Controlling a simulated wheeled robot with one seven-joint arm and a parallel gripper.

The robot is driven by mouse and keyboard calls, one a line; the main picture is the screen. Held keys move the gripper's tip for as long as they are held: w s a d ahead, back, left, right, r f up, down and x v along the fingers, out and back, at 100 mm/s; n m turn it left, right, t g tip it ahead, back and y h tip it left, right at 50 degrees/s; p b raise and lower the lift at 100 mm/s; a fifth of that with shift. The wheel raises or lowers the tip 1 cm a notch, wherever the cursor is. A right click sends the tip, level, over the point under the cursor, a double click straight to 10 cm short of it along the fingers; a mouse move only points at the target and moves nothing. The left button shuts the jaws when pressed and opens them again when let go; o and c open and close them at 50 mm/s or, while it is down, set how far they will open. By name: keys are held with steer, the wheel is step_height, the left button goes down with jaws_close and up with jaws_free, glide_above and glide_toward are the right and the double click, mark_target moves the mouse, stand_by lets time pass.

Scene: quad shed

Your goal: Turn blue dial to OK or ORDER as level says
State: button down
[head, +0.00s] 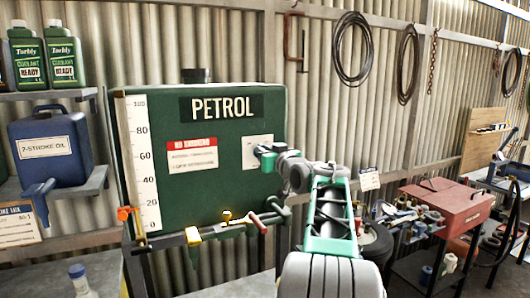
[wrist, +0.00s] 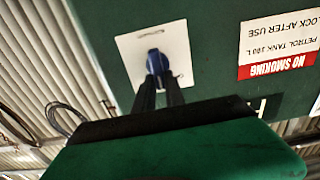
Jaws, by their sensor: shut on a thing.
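The blue dial (wrist: 154,63) sits on a white plate (wrist: 135,50) on the tank front; the plate also shows in the head view (head: 252,160). My gripper (wrist: 157,76) is shut on the blue dial, fingers either side of it. In the head view my gripper (head: 268,156) covers most of the plate, and no OK or ORDER lettering is readable.
A blue oil can (head: 50,150) and green coolant bottles (head: 65,60) stand on shelves at left. A yellow-and-red tap or lever (head: 225,228) lies below the tank front. A red toolbox (head: 445,208) is on a trolley at right. Coiled hoses (head: 352,50) hang above.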

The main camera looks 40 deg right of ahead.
steer(key=shift+m, duration=0.4)
steer(key=shift+s+d+f+m, duration=0.1)
steer(key=shift+d+m, duration=0.1)
steer(key=shift+m, duration=1.15)
steer(key=shift+s+d+f+m, duration=0.1)
steer(key=shift+d+m, duration=0.05)
steer(key=shift+m, duration=1.25)
steer(key=shift+d+m, duration=0.2)
steer(key=shift+m, duration=1.15)
steer(key=c, duration=1.4)
jaws_free()
